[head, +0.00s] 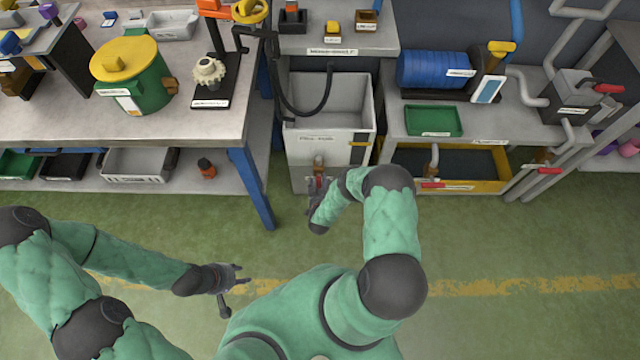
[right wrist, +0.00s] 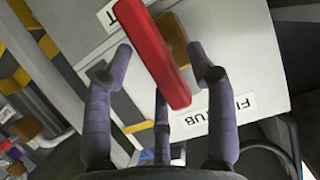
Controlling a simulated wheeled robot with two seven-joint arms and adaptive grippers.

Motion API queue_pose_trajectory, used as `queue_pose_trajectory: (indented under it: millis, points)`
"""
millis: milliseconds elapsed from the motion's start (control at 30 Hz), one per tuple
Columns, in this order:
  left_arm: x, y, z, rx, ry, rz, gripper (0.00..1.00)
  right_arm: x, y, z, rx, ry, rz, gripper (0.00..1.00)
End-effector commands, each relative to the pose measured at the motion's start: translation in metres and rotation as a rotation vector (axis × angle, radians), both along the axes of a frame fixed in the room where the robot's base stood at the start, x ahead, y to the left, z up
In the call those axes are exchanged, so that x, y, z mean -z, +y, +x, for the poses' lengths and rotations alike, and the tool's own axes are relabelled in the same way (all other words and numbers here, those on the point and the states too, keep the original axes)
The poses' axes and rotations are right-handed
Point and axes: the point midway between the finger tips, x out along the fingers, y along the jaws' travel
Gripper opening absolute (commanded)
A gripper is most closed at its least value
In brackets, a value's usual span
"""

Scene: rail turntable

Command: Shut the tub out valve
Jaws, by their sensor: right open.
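The grey-white tub (head: 305,152) stands on the floor in the gap between the left table and the right bench. On its lower front is the out valve, with a brown body (right wrist: 178,38) and a red lever handle (right wrist: 158,55). In the head view the red handle (head: 318,183) is small and partly hidden by my right gripper (head: 317,204). In the right wrist view my right gripper (right wrist: 160,70) is open, its fingers spread on both sides of the red handle without clearly touching it. My left gripper (head: 236,281) is open and empty over the green floor.
A blue table leg (head: 250,188) stands close left of the tub. Another red-handled valve (head: 434,184) is on the yellow-edged basin (head: 493,182) to the right. A black hose (head: 283,85) hangs into the tub. The floor in front is clear.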

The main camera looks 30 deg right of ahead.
Motion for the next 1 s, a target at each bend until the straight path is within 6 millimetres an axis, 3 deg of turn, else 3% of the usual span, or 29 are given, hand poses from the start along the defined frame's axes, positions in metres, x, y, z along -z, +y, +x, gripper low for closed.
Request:
queue_pose_trajectory:
  millis: [400, 467, 600, 633, 1000]
  points:
    - [0.0030, 0.0000, 0.0000, 0.000, 0.000, 0.000, 0.40, 0.0032, -0.0038, 0.0066, 0.000, 0.002, 0.001, 0.57]
    - [0.0030, 0.0000, 0.0000, 0.000, 0.000, 0.000, 0.40, 0.0031, -0.0038, 0.0066, 0.000, 0.002, 0.001, 0.43]
    - [0.0030, 0.0000, 0.0000, 0.000, 0.000, 0.000, 0.40, 0.0031, -0.0038, 0.0066, 0.000, 0.002, 0.001, 0.03]
    - [0.0030, 0.0000, 0.0000, 0.000, 0.000, 0.000, 0.40, 0.0031, -0.0038, 0.0066, 0.000, 0.002, 0.001, 0.00]
    - [0.0067, -0.0001, 0.0000, 0.000, 0.000, 0.000, 0.40, 0.0040, -0.0050, 0.0063, 0.000, -0.023, 0.039, 0.00]
